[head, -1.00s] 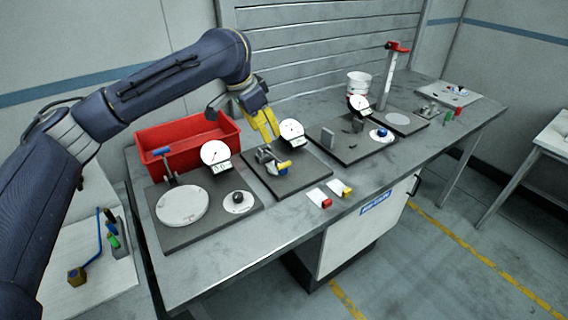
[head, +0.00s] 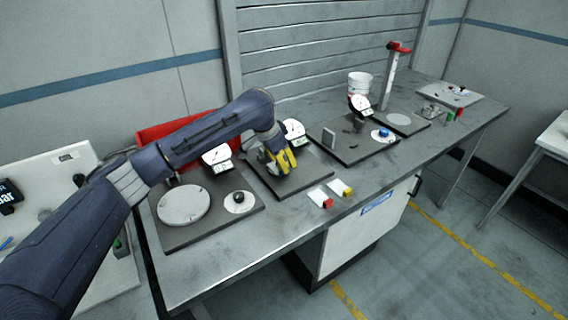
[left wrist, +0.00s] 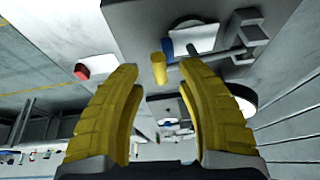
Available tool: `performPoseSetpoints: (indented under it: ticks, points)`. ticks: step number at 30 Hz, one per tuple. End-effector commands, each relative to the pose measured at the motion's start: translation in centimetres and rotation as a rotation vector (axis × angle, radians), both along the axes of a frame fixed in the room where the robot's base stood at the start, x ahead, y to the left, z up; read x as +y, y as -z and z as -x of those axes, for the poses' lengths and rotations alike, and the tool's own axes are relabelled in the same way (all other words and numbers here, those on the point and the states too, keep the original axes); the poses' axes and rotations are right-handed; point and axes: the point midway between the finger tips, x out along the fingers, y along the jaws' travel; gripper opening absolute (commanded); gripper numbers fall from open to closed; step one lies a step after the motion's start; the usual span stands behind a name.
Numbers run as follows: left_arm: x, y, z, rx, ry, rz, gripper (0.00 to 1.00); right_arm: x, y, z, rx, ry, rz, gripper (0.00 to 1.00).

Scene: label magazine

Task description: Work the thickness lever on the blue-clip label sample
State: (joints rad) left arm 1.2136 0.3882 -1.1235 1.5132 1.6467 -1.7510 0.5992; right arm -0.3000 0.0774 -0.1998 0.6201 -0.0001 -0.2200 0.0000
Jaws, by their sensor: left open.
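My left gripper (head: 288,166) is over the middle gauge station, its yellow fingers pointing down. In the left wrist view the fingers (left wrist: 160,72) are open, spread apart with nothing held. A yellow lever handle (left wrist: 158,67) shows in the gap between the fingertips; contact cannot be told. Beside it is a blue clip (left wrist: 168,48) next to a white label sample (left wrist: 195,38), with a grey gauge bracket (left wrist: 247,30). In the head view the gripper hides the lever and blue clip; the station's white dial (head: 293,128) shows behind. My right gripper is not in view.
White samples with a red clip (head: 320,197) and a yellow clip (head: 341,188) lie near the front edge. Left is a station with a round plate (head: 183,205); right is another station plate (head: 350,153). A red bin (head: 160,133) is partly behind my arm.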

Motion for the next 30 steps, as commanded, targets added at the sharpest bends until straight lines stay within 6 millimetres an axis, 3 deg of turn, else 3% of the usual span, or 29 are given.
performPoseSetpoints:
  ticks: [7, 19, 28, 30]
  points:
    - [-0.4, 1.4, -0.4, 0.0, 0.0, 0.0, 0.38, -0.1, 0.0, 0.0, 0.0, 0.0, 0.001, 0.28]
    - [-0.4, 1.6, -0.5, -0.001, 0.001, -0.001, 0.38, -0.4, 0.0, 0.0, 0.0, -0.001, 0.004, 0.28]
    - [-0.4, 1.6, -0.5, -0.001, 0.001, -0.001, 0.03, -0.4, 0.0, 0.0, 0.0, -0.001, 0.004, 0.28]
    - [-0.4, 1.6, -0.5, -0.001, 0.001, -0.001, 0.0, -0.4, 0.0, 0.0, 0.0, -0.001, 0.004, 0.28]
